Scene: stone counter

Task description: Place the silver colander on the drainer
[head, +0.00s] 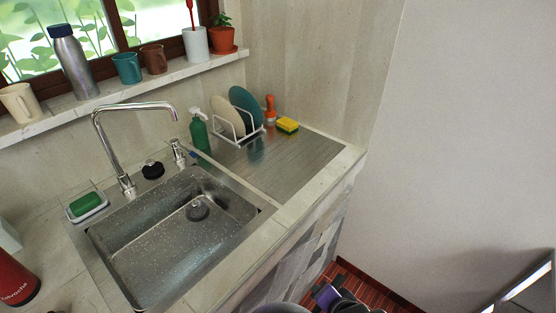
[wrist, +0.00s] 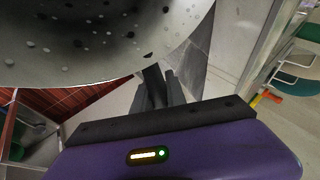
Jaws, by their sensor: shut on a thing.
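The silver colander (wrist: 100,45) fills the top of the wrist view, a pale grey curved bowl with round holes. My gripper (wrist: 155,85) is shut on its rim; the fingertips are partly hidden behind the rim. In the head view only part of my purple and black gripper (head: 335,297) shows at the bottom edge, low in front of the counter. A rounded grey edge beside it may be the colander; most of that is out of frame. The drainer (head: 300,160) is the ribbed metal surface right of the sink.
The sink (head: 165,245), tall faucet (head: 100,135) and green soap bottle (head: 199,132) are left.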

